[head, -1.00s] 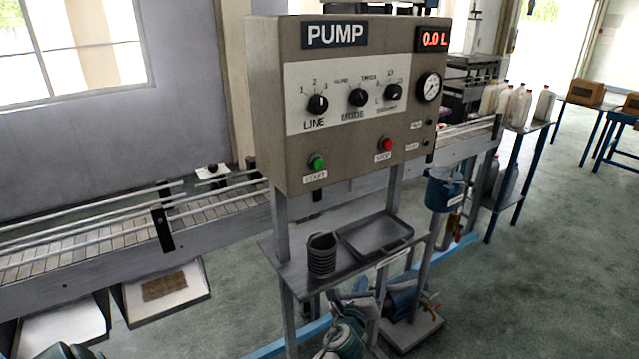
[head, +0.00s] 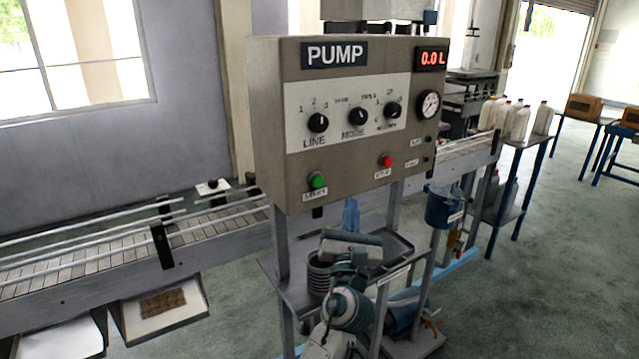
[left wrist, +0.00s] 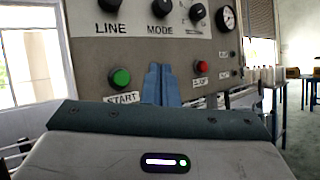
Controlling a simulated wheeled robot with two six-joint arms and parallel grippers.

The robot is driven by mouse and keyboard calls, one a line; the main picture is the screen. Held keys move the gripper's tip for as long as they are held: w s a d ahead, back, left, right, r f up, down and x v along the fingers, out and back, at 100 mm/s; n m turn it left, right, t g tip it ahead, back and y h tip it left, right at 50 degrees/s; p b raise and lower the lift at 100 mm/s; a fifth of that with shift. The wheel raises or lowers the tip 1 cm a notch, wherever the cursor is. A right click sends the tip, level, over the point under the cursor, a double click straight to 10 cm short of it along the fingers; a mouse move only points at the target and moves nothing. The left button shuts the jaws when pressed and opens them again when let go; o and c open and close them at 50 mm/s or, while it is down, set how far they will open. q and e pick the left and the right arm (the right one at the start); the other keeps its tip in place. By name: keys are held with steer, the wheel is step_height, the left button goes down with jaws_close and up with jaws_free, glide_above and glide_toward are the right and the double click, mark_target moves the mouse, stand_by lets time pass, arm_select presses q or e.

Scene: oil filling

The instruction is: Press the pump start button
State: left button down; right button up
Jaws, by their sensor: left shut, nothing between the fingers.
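The pump panel (head: 270,130) is a beige box on posts, with a display reading 0.0 L. The green START button (head: 318,181) is at its lower left, and the red STOP button (head: 386,160) is to the right. In the left wrist view the START button (left wrist: 120,78) is left of the fingers and the STOP button (left wrist: 202,68) is right of them. My left gripper (head: 351,213) has blue fingers, is shut and empty, and points up below the panel, between the two buttons in the picture. In the left wrist view its fingers (left wrist: 160,83) show the same way. My right gripper is not seen.
Three black knobs and a gauge (head: 428,104) are above the buttons. A conveyor (head: 90,256) runs behind.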

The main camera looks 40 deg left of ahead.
arm_select(q)
steer(key=shift+w+a, duration=0.1)
steer(key=shift+a, duration=0.05)
steer(key=b, duration=0.1)
glide_toward(323, 179)
steer(key=w+r, duration=0.3)
steer(key=w, duration=0.1)
steer(key=shift+w+a+r, duration=0.1)
steer(key=shift+w+a, duration=0.1)
steer(key=shift+a, duration=0.4)
stand_by(1.6)
steer(key=shift+w+a, duration=0.1)
steer(key=shift+a, duration=0.3)
steer(key=shift+w+a, duration=0.2)
steer(key=shift+a, duration=0.3)
stand_by(0.6)
steer(key=shift+d+p, duration=0.15)
steer(key=shift+p, duration=0.15)
steer(key=shift+s+d, duration=0.35)
steer(key=shift+d, duration=0.4)
